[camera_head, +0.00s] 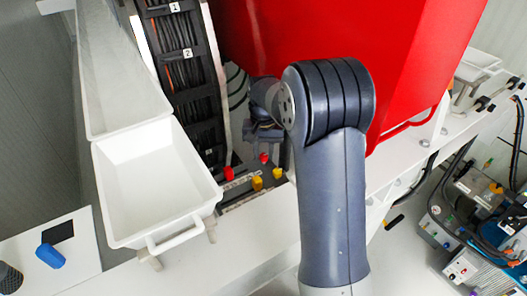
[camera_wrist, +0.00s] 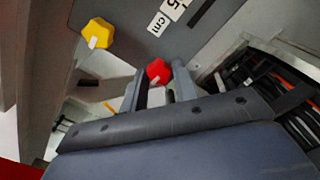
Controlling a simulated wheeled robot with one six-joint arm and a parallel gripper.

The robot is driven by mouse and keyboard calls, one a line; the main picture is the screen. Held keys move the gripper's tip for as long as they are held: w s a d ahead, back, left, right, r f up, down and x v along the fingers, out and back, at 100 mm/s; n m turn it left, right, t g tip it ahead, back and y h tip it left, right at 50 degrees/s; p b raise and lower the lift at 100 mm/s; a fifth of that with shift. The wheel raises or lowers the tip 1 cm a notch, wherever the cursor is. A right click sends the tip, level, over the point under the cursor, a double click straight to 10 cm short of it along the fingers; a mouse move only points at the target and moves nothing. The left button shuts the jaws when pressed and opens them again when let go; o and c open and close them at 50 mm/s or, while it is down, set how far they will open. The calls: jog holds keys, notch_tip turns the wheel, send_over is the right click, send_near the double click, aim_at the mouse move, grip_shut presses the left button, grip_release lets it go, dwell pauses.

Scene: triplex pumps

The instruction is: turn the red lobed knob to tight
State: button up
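A red lobed knob (camera_wrist: 158,70) shows in the wrist view just at the tips of my gripper (camera_wrist: 157,84), between its two fingers. The fingers stand apart, one on each side, and the knob appears slightly beyond their tips. I cannot tell whether either finger touches it. In the head view my gripper (camera_head: 265,138) points down over a red knob (camera_head: 264,158); my arm covers part of this area. A second red knob (camera_head: 229,174) sits to the left on the same panel.
Yellow knobs (camera_head: 257,184) stand close by; one yellow lobed knob (camera_wrist: 97,32) shows at upper left in the wrist view. A cable rack (camera_head: 185,60) and a white tray (camera_head: 150,175) lie to the left. A large red housing (camera_head: 320,30) stands behind.

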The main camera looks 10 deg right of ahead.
aim_at(264, 155)
jog(key=o, duration=0.4)
jog(key=shift+c, duration=0.2)
notch_tip(264, 155, up, 11)
jog(key=shift+b, duration=0.4)
jog(key=shift+f, duration=0.15)
notch_tip(264, 155, down, 11)
jog(key=shift+r+p, duration=0.1)
jog(key=shift+p, duration=0.3)
jog(key=shift+r, duration=0.1)
